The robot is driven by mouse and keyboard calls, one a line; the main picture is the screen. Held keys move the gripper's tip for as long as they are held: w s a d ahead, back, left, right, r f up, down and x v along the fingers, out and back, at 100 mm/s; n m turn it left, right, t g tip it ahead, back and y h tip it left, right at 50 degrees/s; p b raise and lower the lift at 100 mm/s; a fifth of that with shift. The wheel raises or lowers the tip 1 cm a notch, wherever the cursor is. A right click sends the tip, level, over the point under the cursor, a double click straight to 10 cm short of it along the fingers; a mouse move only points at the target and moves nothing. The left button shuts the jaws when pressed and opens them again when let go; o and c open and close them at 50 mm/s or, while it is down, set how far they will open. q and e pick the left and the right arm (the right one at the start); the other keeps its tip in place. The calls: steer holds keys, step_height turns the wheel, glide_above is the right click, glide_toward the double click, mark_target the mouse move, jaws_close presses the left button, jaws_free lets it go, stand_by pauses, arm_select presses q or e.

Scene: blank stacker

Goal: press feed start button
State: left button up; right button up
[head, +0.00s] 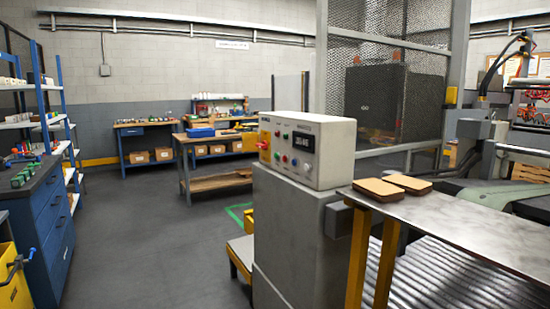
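A pale grey control box (325,150) sits on a grey pedestal (290,225) in the middle of the head view. Its panel faces left and carries several small round coloured buttons (284,157), some green and some red, and a dark display (303,142) with white characters. A red knob on a yellow plate (264,141) is at the panel's left edge. The button labels are too small to read, so I cannot tell which one is feed start. Neither of my grippers shows in this view.
A mesh guard (350,85) stands behind. A blue drawer cabinet (50,225) is at left. The grey floor (150,235) between cabinet and pedestal is clear.

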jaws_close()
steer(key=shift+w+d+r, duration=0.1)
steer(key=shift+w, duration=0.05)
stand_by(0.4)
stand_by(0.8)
